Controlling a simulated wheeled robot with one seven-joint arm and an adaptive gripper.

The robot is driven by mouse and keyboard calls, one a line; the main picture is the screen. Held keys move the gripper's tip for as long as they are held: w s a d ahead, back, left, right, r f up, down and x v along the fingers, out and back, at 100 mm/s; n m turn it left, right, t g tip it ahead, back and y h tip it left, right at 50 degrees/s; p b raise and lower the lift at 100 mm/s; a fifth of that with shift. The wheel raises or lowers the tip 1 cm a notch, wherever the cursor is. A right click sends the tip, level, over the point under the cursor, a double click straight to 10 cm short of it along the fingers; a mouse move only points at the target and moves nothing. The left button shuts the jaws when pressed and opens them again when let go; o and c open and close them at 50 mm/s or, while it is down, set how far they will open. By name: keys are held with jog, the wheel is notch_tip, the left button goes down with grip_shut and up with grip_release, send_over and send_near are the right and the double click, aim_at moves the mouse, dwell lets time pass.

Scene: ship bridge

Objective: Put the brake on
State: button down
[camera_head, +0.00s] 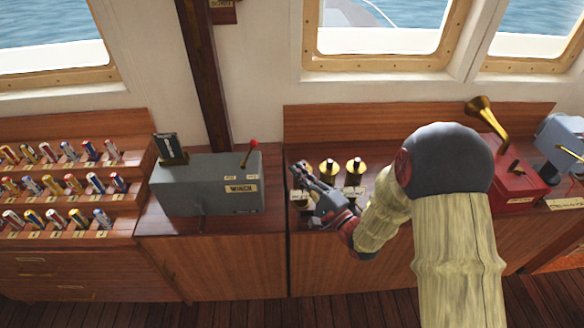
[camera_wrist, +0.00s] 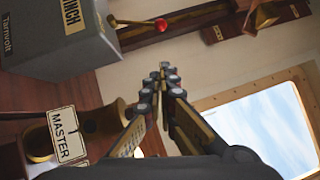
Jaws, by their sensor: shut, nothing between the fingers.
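A grey winch box (camera_head: 210,190) with a WINCH label stands on the wooden counter left of my gripper (camera_head: 299,172). A lever with a red knob (camera_head: 254,144) rises from the box's top right. In the wrist view the winch box (camera_wrist: 75,35) is at upper left, and the red knob (camera_wrist: 161,25) lies beyond my fingertips (camera_wrist: 167,70), apart from them. My gripper is shut and empty, right of the box above the neighbouring counter. I cannot read any brake label.
Brass fittings (camera_head: 329,169) stand just right of my gripper; a MASTER tag (camera_wrist: 65,135) shows beside brass in the wrist view. A red box (camera_head: 515,185) with a brass lever is to the right. Racks of coloured cylinders (camera_head: 60,185) are at left. Windows line the wall behind.

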aim_at(248, 154)
jog(key=w+a+r+b, duration=0.2)
jog(key=w+a, duration=0.5)
jog(key=a, duration=0.1)
jog(key=shift+w+r, duration=0.2)
jog(key=shift+a+r+n+p, duration=0.3)
jog(key=shift+n+p, duration=0.1)
jog(key=shift+p, duration=0.1)
